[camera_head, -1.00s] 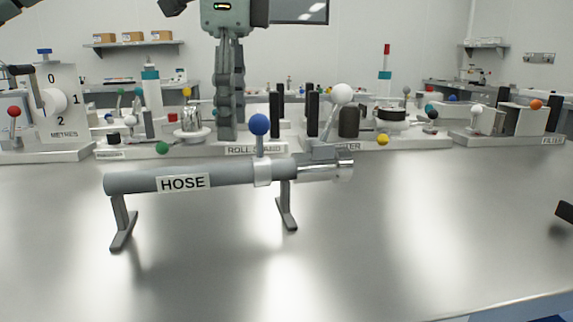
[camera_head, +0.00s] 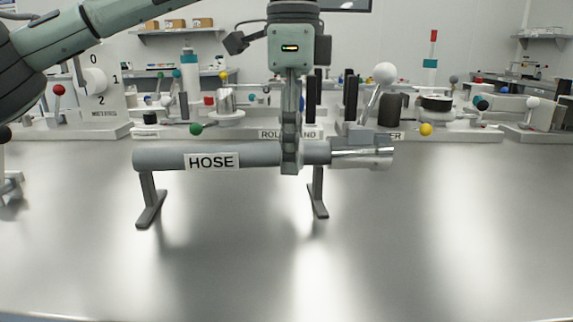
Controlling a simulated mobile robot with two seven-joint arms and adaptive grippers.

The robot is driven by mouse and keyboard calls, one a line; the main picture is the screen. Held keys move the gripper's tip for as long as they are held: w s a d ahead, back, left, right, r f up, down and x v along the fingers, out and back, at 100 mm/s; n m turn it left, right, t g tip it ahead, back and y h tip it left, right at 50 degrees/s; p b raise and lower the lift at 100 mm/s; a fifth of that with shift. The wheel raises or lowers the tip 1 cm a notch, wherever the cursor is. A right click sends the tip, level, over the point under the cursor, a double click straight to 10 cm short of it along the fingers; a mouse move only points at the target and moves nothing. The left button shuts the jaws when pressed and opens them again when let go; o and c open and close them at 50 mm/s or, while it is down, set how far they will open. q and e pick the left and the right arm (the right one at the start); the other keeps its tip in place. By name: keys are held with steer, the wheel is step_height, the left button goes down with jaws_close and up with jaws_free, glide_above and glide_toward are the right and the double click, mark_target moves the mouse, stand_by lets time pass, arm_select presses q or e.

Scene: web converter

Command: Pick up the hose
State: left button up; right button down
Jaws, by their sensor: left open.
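The hose (camera_head: 255,154) is a grey tube labelled HOSE, with a shiny metal end piece (camera_head: 362,153) on the right. It lies level on two dark grey stands (camera_head: 151,200) on the table. My left gripper (camera_head: 290,168) points straight down at the hose, right of the label. The jaws are open. I cannot tell whether they touch the hose. My right gripper is not in view.
Behind the hose stand the METRES unit (camera_head: 104,88), the roll stand base (camera_head: 275,134) and other units with coloured ball knobs. A white ball lever (camera_head: 385,74) rises close behind the metal end. The steel table (camera_head: 420,240) in front is clear.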

arm_select(q)
steer(key=shift+c, duration=0.6)
jaws_close()
steer(key=shift+r, duration=0.2)
